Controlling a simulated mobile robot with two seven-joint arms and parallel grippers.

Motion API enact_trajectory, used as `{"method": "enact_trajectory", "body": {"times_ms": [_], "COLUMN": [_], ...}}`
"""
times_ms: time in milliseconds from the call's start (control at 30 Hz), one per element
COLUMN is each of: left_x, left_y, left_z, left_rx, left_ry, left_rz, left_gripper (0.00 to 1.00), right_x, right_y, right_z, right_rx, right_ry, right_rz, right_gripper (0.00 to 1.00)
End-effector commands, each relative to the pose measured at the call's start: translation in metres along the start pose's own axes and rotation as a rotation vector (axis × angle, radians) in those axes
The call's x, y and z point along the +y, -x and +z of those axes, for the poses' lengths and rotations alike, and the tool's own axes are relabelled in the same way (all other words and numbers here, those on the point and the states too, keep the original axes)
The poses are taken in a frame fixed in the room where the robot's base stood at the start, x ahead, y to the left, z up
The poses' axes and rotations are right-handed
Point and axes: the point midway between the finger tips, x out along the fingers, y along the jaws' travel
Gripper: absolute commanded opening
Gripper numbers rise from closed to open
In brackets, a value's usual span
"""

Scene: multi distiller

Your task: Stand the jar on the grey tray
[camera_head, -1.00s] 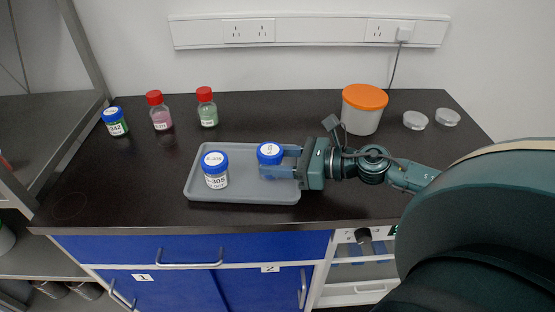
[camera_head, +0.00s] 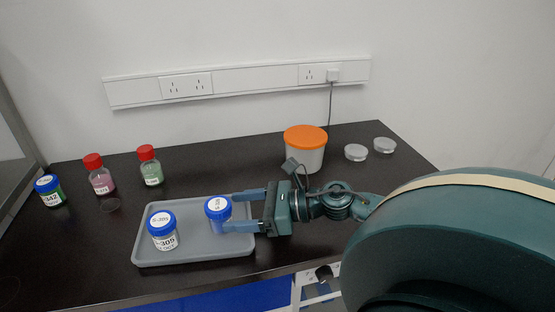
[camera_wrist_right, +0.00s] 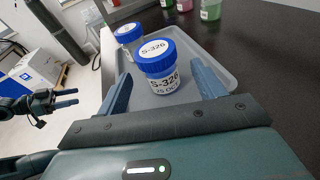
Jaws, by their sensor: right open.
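A jar (camera_head: 219,216) with a blue lid and a white label stands upright on the right part of the grey tray (camera_head: 194,261). My right gripper (camera_head: 232,212) is open, with one finger on either side of this jar. In the right wrist view the jar (camera_wrist_right: 162,83) reads S-326, and gaps show between it and the fingers (camera_wrist_right: 163,88). A second blue-lidded jar (camera_head: 164,240), labelled 305, stands upright on the tray's left part. My left gripper (camera_wrist_right: 67,97) shows at the left of the right wrist view, open and empty, away from the table.
An orange-lidded tub (camera_head: 305,154) and two clear dishes (camera_head: 356,153) (camera_head: 385,145) are at the back right. The dark table (camera_head: 75,265) is bare left of the tray.

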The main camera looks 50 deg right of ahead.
Motion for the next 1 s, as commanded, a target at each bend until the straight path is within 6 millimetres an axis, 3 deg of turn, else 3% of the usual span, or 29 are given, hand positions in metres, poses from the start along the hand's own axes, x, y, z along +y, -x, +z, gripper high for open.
{"method": "enact_trajectory", "body": {"times_ms": [300,500,1000], "left_x": [0.001,0.001,0.001], "left_y": [0.0,0.0,0.0], "left_z": [0.0,0.0,0.001], "left_rx": [-0.001,-0.002,-0.002], "left_ry": [0.001,0.0,0.001], "left_rz": [0.001,0.001,0.001], "left_gripper": [0.7,0.7,0.7], "right_x": [0.0,0.0,0.0], "right_y": [0.056,0.081,0.089], "right_z": [-0.001,0.0,0.0], "right_rx": [0.0,-0.001,0.0], "right_ry": [-0.004,-0.002,0.0], "right_rz": [-0.005,-0.003,0.0], "right_gripper": [0.68,0.68,0.68]}}
